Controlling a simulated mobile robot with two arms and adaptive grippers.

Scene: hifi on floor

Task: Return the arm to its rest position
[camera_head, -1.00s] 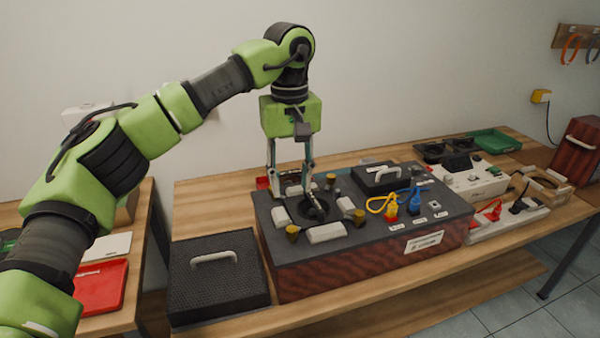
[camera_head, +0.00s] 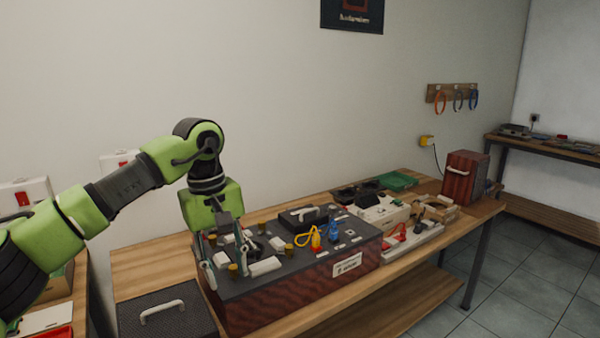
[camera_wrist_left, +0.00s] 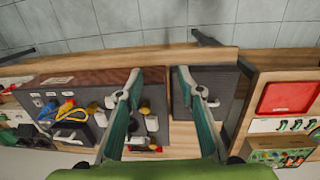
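My left arm comes in from the left in the head view. Its gripper (camera_head: 225,263) points down at the left end of the red-and-black equipment box (camera_head: 285,298). In the left wrist view the two fingers of the left gripper (camera_wrist_left: 161,82) are spread apart with nothing held between them. The gap between the box and the black case shows between the fingertips. I cannot tell how high the fingers are above the box. My right gripper is in neither view.
The black case (camera_head: 138,318) with a pale handle lies left of the box on the wooden bench (camera_head: 150,262). Yellow and blue plugs (camera_head: 316,243) stand on the box top. A green tray (camera_head: 398,181) and a red case (camera_head: 462,178) are further right. A second table is at lower left.

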